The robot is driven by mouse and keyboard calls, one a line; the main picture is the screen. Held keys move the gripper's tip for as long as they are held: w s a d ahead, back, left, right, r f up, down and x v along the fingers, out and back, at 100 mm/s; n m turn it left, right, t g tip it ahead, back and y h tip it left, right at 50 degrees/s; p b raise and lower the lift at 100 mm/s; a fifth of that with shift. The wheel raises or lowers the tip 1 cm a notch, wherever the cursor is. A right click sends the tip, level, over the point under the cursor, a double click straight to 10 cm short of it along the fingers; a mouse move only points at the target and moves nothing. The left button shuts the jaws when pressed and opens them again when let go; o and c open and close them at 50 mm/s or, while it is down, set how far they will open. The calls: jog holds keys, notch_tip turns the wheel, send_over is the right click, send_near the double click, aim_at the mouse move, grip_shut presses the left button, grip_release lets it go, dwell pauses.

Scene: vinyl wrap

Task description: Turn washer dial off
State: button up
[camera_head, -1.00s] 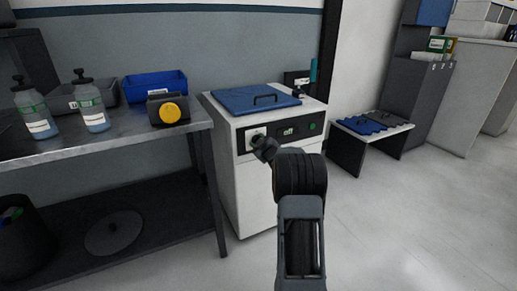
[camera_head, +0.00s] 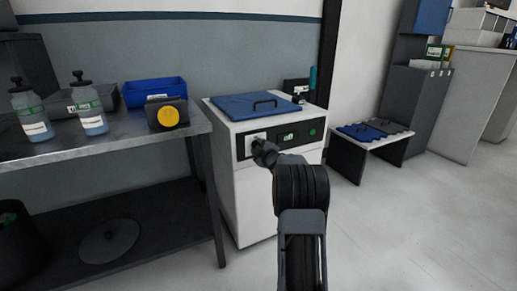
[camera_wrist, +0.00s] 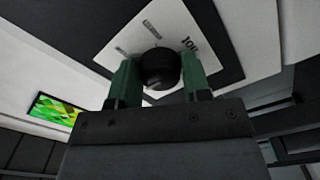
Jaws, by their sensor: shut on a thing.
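The washer (camera_head: 258,190) is a white box with a blue lid (camera_head: 255,104) and a dark control panel (camera_head: 290,136) on its front. Its dial (camera_wrist: 159,68) is a round black knob on a white plate (camera_wrist: 185,35) with printed marks. My gripper (camera_wrist: 158,78) is at the dial, with green fingers on either side of it, shut on it. In the head view my gripper (camera_head: 259,148) covers most of the dial.
A metal bench (camera_head: 110,146) with bottles, bins and a yellow-knobbed box (camera_head: 168,114) stands left of the washer. A low stand (camera_head: 372,136) with blue items is to the right. The floor (camera_head: 400,220) at the front right is clear.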

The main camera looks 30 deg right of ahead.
jog(key=shift+r, duration=0.1)
jog(key=o, duration=0.9)
jog(key=shift+s+a+p, duration=0.3)
jog(key=shift+s+p, duration=0.3)
jog(key=shift+s, duration=1.65)
jog(key=shift+s+a+p, duration=0.3)
jog(key=shift+s+p, duration=0.3)
jog(key=shift+s, duration=1.7)
jog(key=shift+s+a+p, duration=0.3)
jog(key=shift+s+p, duration=0.3)
jog(key=shift+s, duration=1.65)
